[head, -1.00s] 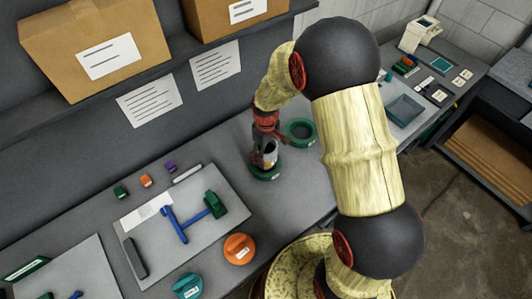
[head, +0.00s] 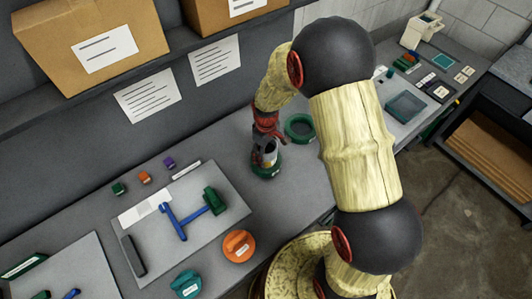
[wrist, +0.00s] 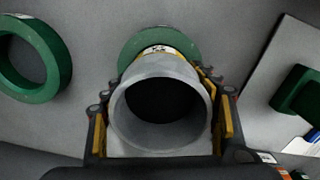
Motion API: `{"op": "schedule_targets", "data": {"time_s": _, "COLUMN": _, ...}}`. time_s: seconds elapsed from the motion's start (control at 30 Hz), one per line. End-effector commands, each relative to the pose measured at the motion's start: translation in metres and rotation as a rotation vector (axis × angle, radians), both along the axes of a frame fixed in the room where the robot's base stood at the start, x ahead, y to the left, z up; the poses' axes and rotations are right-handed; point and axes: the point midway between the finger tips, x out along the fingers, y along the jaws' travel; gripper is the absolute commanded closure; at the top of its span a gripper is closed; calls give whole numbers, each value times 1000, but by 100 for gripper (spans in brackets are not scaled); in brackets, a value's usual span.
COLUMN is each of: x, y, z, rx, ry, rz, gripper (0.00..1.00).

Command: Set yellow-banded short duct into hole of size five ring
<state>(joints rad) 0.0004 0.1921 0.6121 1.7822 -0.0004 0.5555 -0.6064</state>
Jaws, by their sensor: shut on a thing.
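The short duct, a grey open tube, is in my gripper (head: 266,140). In the wrist view I look into its near mouth (wrist: 160,78), and a bit of yellow with a white label shows at its far end. My gripper (wrist: 162,92) is shut on the duct, one finger on each side. A green ring (head: 266,172) lies on the bench directly below the duct; it also shows behind the duct in the wrist view (wrist: 128,52). The duct hides the ring's hole, so I cannot tell whether the duct's end is inside it. I cannot read a size on the ring.
A second green ring (head: 300,117) lies empty beside it; it shows at left in the wrist view (wrist: 60,62). A grey mat (head: 225,222) with blue and green parts lies to the left. Orange (head: 239,246) and teal (head: 187,284) round pieces stand near the front edge.

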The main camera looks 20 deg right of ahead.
Motion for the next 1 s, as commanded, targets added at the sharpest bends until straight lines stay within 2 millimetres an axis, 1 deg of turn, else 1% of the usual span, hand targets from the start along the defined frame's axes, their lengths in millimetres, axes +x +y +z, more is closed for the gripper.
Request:
{"op": "schedule_targets", "data": {"time_s": 0.27, "x": 0, "y": 0, "z": -1, "rx": 0, "ry": -1, "rz": 0, "gripper": 73}}
{"op": "schedule_targets", "data": {"time_s": 0.3, "x": 0, "y": 0, "z": 0, "rx": 0, "ry": -1, "rz": 0, "gripper": 40}}
{"op": "schedule_targets", "data": {"time_s": 0.6, "x": 0, "y": 0, "z": -1, "rx": 1, "ry": -1, "rz": 0, "gripper": 23}}
{"op": "schedule_targets", "data": {"time_s": 0.67, "x": 0, "y": 0, "z": -1, "rx": 1, "ry": -1, "rz": 0, "gripper": 20}}
{"op": "schedule_targets", "data": {"time_s": 1.0, "x": 0, "y": 0, "z": 1, "rx": 1, "ry": -1, "rz": 0, "gripper": 20}}
